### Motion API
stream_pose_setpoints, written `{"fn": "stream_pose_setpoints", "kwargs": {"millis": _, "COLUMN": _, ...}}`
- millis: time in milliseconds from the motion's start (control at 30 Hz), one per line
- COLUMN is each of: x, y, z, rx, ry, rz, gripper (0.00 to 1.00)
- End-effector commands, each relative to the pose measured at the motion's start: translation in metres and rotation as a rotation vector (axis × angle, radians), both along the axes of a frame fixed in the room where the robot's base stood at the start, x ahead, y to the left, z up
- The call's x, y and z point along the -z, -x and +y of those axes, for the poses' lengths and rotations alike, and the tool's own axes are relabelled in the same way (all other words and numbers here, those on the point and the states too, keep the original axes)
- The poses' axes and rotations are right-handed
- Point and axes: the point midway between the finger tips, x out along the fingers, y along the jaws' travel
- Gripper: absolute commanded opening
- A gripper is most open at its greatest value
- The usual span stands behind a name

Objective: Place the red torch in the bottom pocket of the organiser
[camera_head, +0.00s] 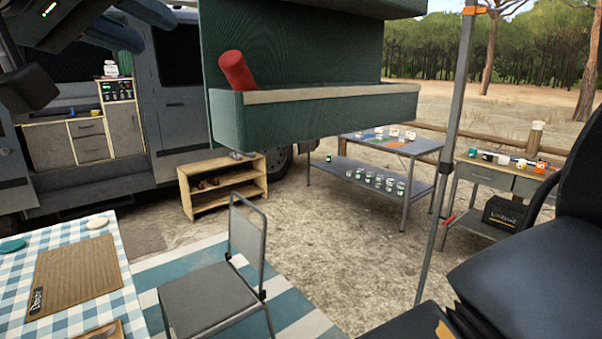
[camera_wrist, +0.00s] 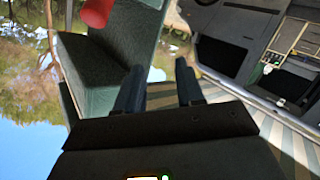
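The red torch (camera_head: 236,70) stands in the left end of the bottom pocket of the green organiser (camera_head: 320,115), tilted to the left. Its upper part sticks out above the pale pocket rim; its lower end is hidden behind the pocket front. My gripper (camera_head: 156,32) is at the upper left, apart from the torch, open with nothing between its fingers. In the wrist view the open fingers of my gripper (camera_wrist: 158,82) show empty.
A grey pole (camera_head: 447,150) stands right of the organiser. A folding chair (camera_head: 213,295) and a checked table (camera_head: 125,270) are below. A low wooden shelf (camera_head: 222,187) and a work table (camera_head: 390,147) stand behind. The van (camera_head: 180,110) is at the left.

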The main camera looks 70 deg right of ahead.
Motion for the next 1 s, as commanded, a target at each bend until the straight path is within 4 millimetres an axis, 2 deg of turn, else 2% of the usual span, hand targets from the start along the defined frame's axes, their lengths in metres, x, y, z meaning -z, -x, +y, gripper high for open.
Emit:
{"fn": "stream_pose_setpoints", "kwargs": {"millis": 100, "x": 0.028, "y": -0.026, "z": -0.005, "rx": -0.094, "ry": 0.167, "rz": 0.050, "gripper": 0.38}}
{"fn": "stream_pose_setpoints", "kwargs": {"millis": 300, "x": 0.081, "y": -0.064, "z": -0.005, "rx": -0.297, "ry": 0.387, "rz": 0.118, "gripper": 0.38}}
{"fn": "stream_pose_setpoints", "kwargs": {"millis": 533, "x": 0.163, "y": -0.085, "z": 0.004, "rx": -0.571, "ry": 0.544, "rz": 0.184, "gripper": 0.38}}
{"fn": "stream_pose_setpoints", "kwargs": {"millis": 633, "x": 0.203, "y": -0.086, "z": 0.010, "rx": -0.699, "ry": 0.576, "rz": 0.206, "gripper": 0.38}}
{"fn": "stream_pose_setpoints", "kwargs": {"millis": 767, "x": 0.258, "y": -0.075, "z": 0.019, "rx": -0.865, "ry": 0.582, "rz": 0.224, "gripper": 0.38}}
{"fn": "stream_pose_setpoints", "kwargs": {"millis": 867, "x": 0.299, "y": -0.059, "z": 0.026, "rx": -0.988, "ry": 0.560, "rz": 0.226, "gripper": 0.38}}
{"fn": "stream_pose_setpoints", "kwargs": {"millis": 1000, "x": 0.352, "y": -0.026, "z": 0.037, "rx": -1.150, "ry": 0.493, "rz": 0.213, "gripper": 0.38}}
